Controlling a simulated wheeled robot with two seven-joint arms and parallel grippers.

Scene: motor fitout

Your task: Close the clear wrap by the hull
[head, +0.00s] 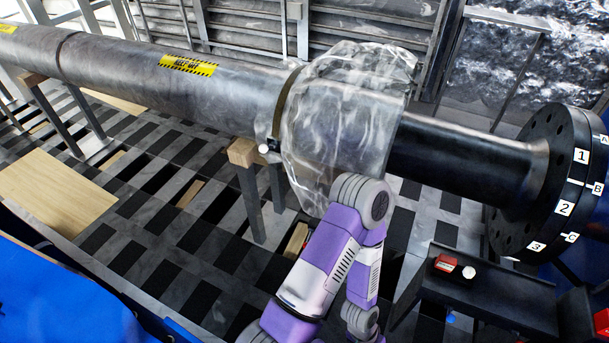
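The clear wrap (345,110) is a crumpled, see-through sheet around the grey shaft (130,65), at the middle of the head view. Its left edge meets the shaft near a dark ring, where a small white knob (268,148) with a dark part beside it shows low on the edge. Its right edge hangs loosely around the narrower dark shaft section (450,155). I cannot tell whether either edge is fastened. One of my purple and white arms rises in front of the wrap's lower edge. Neither gripper is in view.
A black flange (515,185) with numbered labels stands at right. Below it, a dark bench (480,295) holds a small red item (446,263) and a white round item (468,272). A wood-topped stand (243,152) is under the shaft. A blue surface (60,290) fills the lower left.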

